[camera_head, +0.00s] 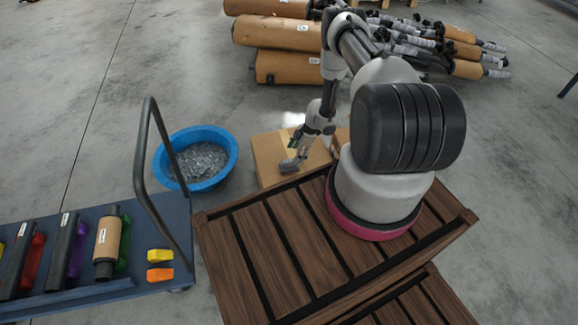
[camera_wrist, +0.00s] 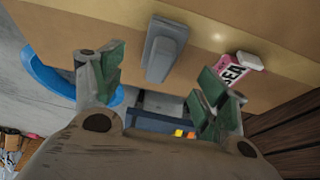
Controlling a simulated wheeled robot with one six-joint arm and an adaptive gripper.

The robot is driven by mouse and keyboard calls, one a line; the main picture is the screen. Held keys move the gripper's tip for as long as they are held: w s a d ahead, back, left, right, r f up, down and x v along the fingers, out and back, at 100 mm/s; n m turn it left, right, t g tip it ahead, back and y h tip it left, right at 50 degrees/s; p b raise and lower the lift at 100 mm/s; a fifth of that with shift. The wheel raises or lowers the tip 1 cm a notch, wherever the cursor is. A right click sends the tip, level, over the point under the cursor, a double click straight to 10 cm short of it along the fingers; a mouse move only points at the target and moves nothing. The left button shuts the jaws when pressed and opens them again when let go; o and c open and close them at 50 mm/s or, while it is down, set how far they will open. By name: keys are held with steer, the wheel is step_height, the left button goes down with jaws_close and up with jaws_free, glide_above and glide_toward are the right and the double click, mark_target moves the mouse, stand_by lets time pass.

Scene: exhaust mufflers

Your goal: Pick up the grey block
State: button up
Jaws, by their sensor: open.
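The grey block (camera_head: 290,166) lies on top of a cardboard box (camera_head: 267,152). In the wrist view the grey block (camera_wrist: 164,48) shows a raised narrower part on a wider base. My gripper (camera_head: 299,150) hangs over the box close to the block. In the wrist view my gripper (camera_wrist: 162,84) is open, with green-padded fingers apart. The block appears beyond the fingertips, between their lines, and nothing is held. The exact gap between the fingers and the block is hard to tell.
A pink and white item (camera_wrist: 236,68) lies on the box near the right finger. A blue tub (camera_head: 218,172) of metal pieces stands left of the box. A blue cart (camera_head: 125,286) carries mufflers, a yellow block (camera_head: 160,255) and an orange block (camera_head: 160,274). Mufflers (camera_head: 285,68) are stacked behind.

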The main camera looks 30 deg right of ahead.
mark_target(291, 160)
steer(key=x, duration=0.8)
steer(key=shift+a+r, duration=0.1)
steer(key=shift+c, duration=0.2)
steer(key=c, duration=1.1)
steer(key=shift+r, duration=0.1)
